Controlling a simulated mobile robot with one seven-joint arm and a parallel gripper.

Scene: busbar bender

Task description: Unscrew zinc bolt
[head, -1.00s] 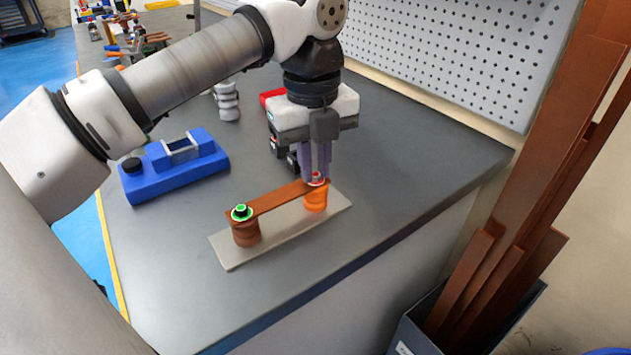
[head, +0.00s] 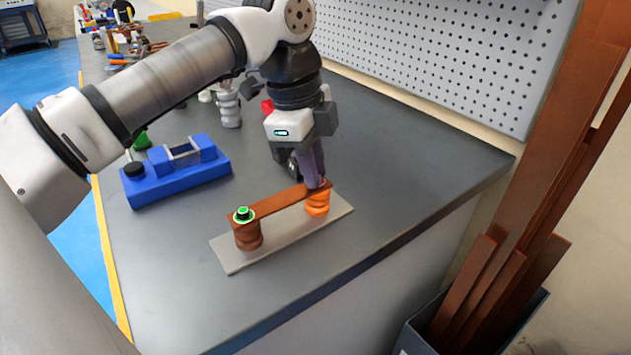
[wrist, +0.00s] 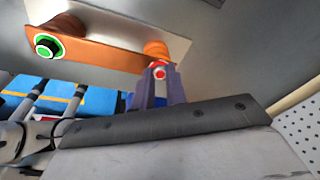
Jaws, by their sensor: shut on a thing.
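A copper busbar (head: 277,204) bridges two insulators on a light grey plate (head: 240,260). The left insulator (head: 248,238) is brown and carries a black bolt with a green ring (head: 243,214). The right insulator (head: 317,206) is orange. My gripper (head: 316,184) points down at the busbar's right end, its purple fingers shut on the bolt there. In the wrist view, that bolt (wrist: 160,72) shows a red ring and a pale head between the fingertips; the fingers hide part of it. The green-ringed bolt (wrist: 46,46) also shows in the wrist view.
A blue bending device (head: 175,172) with a black knob stands at left on the grey bench. A pegboard (head: 440,50) rises behind. Copper bars (head: 490,280) stand in a bin at right. Tools and parts clutter the far bench end. The bench front is clear.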

